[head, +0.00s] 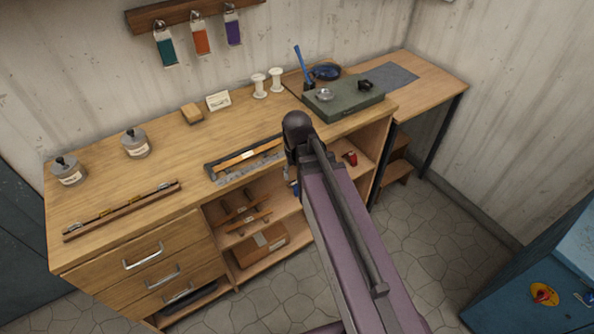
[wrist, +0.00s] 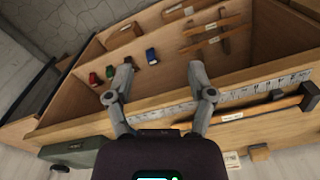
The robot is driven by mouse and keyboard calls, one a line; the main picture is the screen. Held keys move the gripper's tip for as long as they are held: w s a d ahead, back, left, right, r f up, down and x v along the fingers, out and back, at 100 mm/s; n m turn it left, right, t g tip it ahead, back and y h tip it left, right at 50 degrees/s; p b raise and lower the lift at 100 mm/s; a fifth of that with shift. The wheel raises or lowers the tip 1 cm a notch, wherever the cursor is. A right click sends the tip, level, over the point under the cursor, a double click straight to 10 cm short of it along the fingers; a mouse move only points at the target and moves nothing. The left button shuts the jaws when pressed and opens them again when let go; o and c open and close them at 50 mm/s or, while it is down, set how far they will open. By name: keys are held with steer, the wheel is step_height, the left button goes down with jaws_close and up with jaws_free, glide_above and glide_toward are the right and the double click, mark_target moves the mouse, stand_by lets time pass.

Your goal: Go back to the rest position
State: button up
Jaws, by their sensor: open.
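My gripper (wrist: 160,85) is open in the wrist view, with its two grey fingers spread apart and nothing between them. It hangs in front of the workbench (head: 110,215), facing the open shelves under the top. In the head view my arm reaches up from the bottom to the bench's front edge and hides the gripper's fingers. The wrist view shows the bench upside down.
Shelves hold a brown box (head: 260,245). Floor at right is clear, before a blue cabinet (head: 530,270).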

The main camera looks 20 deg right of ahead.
steer(key=s, duration=0.4)
steer(key=shift+n, duration=0.3)
